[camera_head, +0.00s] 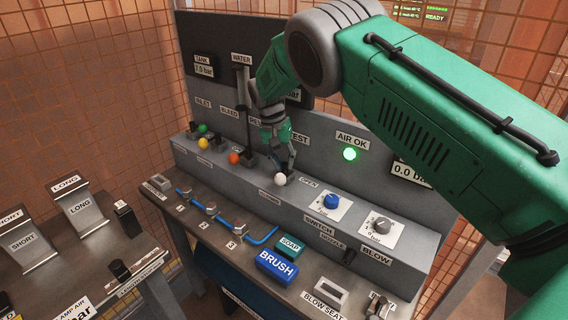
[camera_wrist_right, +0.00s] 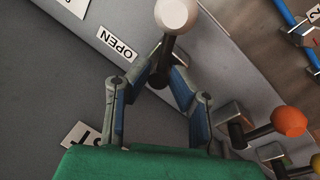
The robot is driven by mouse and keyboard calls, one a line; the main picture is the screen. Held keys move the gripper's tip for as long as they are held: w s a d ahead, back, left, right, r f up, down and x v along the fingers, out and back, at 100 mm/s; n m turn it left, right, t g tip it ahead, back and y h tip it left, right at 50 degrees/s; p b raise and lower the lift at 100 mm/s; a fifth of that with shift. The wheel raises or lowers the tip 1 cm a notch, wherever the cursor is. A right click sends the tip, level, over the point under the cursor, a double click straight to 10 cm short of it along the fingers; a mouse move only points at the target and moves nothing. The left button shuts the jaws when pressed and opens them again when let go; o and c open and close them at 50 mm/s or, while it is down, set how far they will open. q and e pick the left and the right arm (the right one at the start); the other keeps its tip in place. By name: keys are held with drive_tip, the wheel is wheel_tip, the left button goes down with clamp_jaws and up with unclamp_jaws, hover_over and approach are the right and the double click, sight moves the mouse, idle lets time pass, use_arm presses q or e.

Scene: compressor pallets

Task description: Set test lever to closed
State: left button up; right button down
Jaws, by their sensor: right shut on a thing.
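The test lever has a white ball knob (camera_head: 280,179) and stands on the sloped grey panel below the TEST label (camera_head: 299,138). The OPEN label (camera_head: 309,183) is to its right, and another label, hard to read, is to its left. My right gripper (camera_head: 285,165) reaches down from above and is shut on the lever just behind the knob. The right wrist view shows the blue-padded fingertips (camera_wrist_right: 161,76) closed around the dark stem, with the white knob (camera_wrist_right: 176,15) sticking out beyond them. My left gripper is not in view.
Orange (camera_head: 234,158), yellow (camera_head: 202,143) and green (camera_head: 202,128) lever knobs stand to the left. A blue switch knob (camera_head: 331,201) and a grey blow knob (camera_head: 382,224) are to the right. A blue brush block (camera_head: 277,267) and soap block (camera_head: 290,247) lie in front.

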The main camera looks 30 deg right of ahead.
drive_tip(key=m, duration=0.4)
drive_tip(key=shift+s+a+f+m+g+y+b, duration=0.1)
drive_tip(key=shift+a+f+m+g+y+b, duration=0.25)
drive_tip(key=shift+a+f+m+g+y, duration=0.05)
idle(0.4)
drive_tip(key=c, duration=1.6)
unclamp_jaws()
drive_tip(key=shift+w+a+r, duration=0.2)
drive_tip(key=shift+w+r, duration=0.05)
drive_tip(key=shift+v, duration=5.85)
drive_tip(key=shift+w+f, duration=0.1)
drive_tip(key=shift+w, duration=0.05)
